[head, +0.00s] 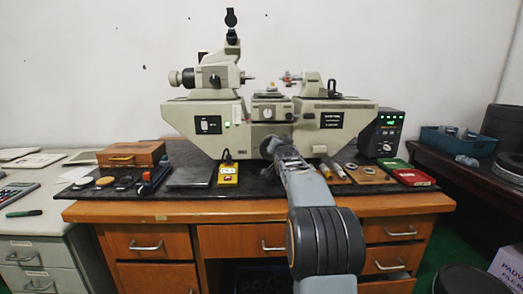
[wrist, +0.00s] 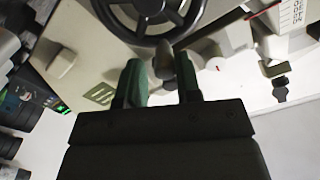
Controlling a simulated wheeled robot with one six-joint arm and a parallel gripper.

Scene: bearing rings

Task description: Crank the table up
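The small table (head: 271,106) sits at the middle of the beige measuring machine (head: 185,118), with a small item on top. Below it on the machine's front is the dark handwheel (head: 267,146), partly hidden by my arm in the head view. In the wrist view the black spoked handwheel (wrist: 128,33) fills the top edge, with its grey crank handle (wrist: 163,60) pointing toward me. My gripper (wrist: 161,68) has its green-tipped fingers apart, one on each side of the handle. A gap shows beside the left finger; contact at the right finger is unclear.
The wooden desk (head: 190,209) carries a wooden box (head: 130,153), a yellow control box (head: 228,174), a grey plate (head: 189,177) and green and red cases (head: 412,177). A black display unit (head: 384,135) stands right of the machine.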

